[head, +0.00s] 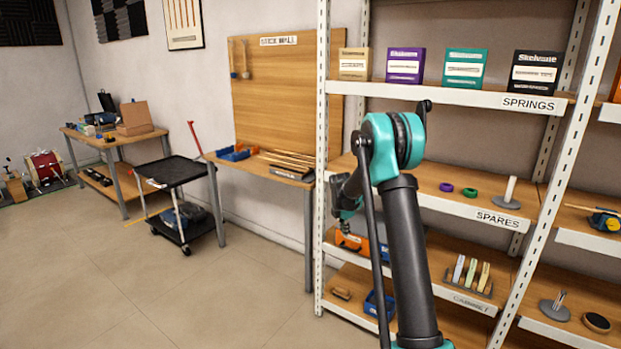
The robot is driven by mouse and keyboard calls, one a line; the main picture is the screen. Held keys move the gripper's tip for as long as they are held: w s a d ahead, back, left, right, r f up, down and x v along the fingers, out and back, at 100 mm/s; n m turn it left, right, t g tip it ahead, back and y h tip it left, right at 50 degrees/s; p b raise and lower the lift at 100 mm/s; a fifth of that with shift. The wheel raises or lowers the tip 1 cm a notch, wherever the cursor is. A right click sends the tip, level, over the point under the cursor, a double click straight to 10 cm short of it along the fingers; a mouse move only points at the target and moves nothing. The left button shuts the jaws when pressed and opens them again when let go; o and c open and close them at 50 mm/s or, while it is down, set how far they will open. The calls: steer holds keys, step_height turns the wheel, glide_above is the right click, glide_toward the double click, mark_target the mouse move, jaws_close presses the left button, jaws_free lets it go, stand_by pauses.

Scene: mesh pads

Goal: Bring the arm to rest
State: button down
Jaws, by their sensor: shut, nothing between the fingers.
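My arm rises from the lower right of the head view and bends at a teal and black joint in front of the shelf rack. Past the joint it folds back down to the left. My gripper (345,226) hangs small and dark at the end, left of the upper arm link. It is shut and holds nothing. It shows in front of the rack's left side, above an orange item (352,242) on a lower shelf. I cannot tell how far it is from the rack.
The white-framed rack (323,150) holds boxes on the SPRINGS shelf (462,97) and rings and a post on the SPARES shelf (452,197). The floor (200,300) at front left is clear.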

steer(key=s+d+r+m, duration=0.1)
steer(key=s+r+m, duration=0.4)
steer(key=s, duration=0.6)
steer(key=s+d+r+m, duration=0.1)
steer(key=s+r+m, duration=0.2)
steer(key=s+m, duration=0.6)
steer(key=s+f+m, duration=0.2)
steer(key=s+m, duration=0.3)
steer(key=s, duration=0.8)
steer(key=s+f+m+t+y, duration=0.1)
steer(key=s+m, duration=0.4)
steer(key=s, duration=0.7)
steer(key=shift+s+d+f+y, duration=0.3)
steer(key=shift+s+d+f, duration=0.05)
steer(key=shift+d+f, duration=0.1)
